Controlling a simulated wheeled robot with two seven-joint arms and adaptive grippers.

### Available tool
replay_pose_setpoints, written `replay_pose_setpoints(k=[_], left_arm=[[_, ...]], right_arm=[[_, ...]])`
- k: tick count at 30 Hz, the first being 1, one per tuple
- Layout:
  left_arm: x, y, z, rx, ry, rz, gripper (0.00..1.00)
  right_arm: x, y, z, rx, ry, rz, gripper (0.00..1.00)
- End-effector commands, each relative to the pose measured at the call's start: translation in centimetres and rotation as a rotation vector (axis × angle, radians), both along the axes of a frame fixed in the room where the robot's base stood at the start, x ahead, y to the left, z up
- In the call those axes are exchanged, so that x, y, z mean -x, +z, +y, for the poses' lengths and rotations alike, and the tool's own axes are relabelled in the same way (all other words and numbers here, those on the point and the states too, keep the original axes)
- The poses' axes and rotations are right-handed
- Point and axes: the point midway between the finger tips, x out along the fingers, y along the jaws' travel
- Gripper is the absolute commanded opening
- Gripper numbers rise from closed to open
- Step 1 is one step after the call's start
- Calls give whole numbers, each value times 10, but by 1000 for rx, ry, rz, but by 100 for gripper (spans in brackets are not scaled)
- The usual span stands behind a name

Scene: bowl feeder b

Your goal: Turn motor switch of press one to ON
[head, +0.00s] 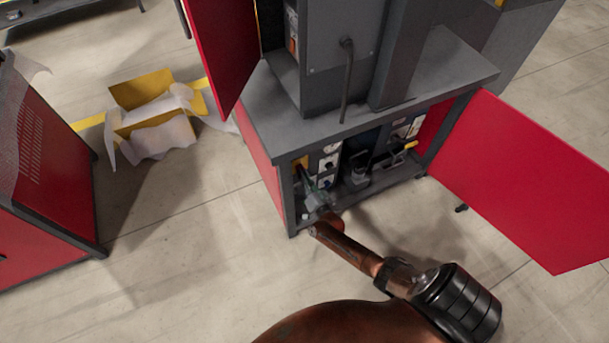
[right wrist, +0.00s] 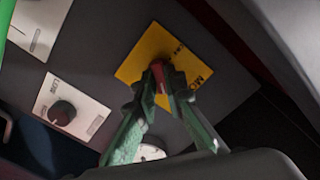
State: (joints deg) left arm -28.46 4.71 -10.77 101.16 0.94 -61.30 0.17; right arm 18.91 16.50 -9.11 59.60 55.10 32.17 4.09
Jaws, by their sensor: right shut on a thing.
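The motor switch is a red knob (right wrist: 161,76) on a yellow plate (right wrist: 140,60) with partly readable black lettering. In the head view the yellow plate (head: 301,164) sits at the upper left of the press's open lower cabinet. My right gripper (right wrist: 161,94), with green fingers, is shut on the red knob; the fingertips hide part of it. In the head view my right gripper (head: 316,195) reaches into the cabinet's left part, small and partly shaded. Which position the knob points to cannot be told. My left gripper is not in view.
A white plate with a dark knob (right wrist: 62,113) lies left of the yellow plate. The open red cabinet door (head: 530,180) stands at the right. The grey press top (head: 270,115) overhangs the cabinet. A yellow box with wrapping (head: 150,105) lies on the floor; the floor in front is clear.

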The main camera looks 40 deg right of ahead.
Motion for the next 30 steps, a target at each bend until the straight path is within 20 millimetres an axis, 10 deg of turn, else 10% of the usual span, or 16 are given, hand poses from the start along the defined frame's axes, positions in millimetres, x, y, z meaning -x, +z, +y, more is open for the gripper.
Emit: replay_pose_setpoints(k=[30], left_arm=[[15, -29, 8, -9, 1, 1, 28]], right_arm=[[1, -2, 1, 604, 2, 148, 0]])
